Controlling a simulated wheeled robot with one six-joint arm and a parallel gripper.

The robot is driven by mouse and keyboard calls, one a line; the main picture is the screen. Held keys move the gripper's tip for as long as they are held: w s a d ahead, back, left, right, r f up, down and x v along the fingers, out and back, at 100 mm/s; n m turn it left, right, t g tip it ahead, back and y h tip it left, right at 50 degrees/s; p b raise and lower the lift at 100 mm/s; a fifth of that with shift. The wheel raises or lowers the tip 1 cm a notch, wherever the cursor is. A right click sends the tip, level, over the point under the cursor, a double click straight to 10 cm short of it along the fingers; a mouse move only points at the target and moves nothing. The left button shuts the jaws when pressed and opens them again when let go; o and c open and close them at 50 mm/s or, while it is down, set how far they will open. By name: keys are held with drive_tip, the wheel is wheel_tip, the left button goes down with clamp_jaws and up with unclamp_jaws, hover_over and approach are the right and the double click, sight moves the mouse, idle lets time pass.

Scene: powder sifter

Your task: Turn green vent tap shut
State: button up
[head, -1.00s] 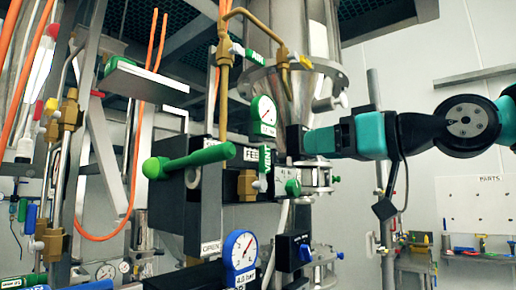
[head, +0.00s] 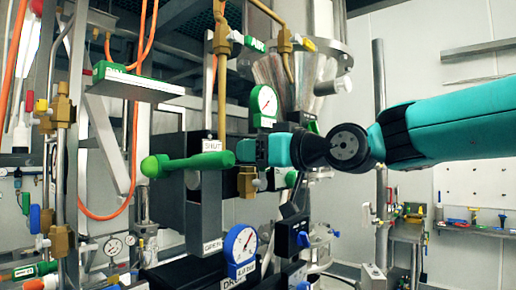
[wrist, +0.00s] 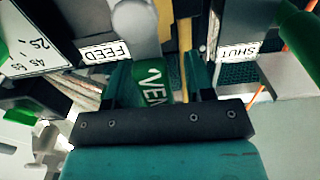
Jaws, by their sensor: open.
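The green vent tap handle (wrist: 152,84), with part of the word VENT on it, shows in the wrist view between my two fingers. My gripper (wrist: 158,74) is open, with one finger on each side of the handle. I cannot tell whether either finger touches it. In the head view my gripper (head: 242,151) reaches left in front of the valve block and hides the handle. The brass valve body (head: 248,182) shows just below my gripper.
A large green lever (head: 185,163) sticks out left of my gripper, close to its tip, by a SHUT label (head: 212,146). A green-rimmed gauge (head: 265,103) sits just above my gripper. A blue gauge (head: 241,246) is below.

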drive_tip(key=shift+c, duration=0.5)
clamp_jaws()
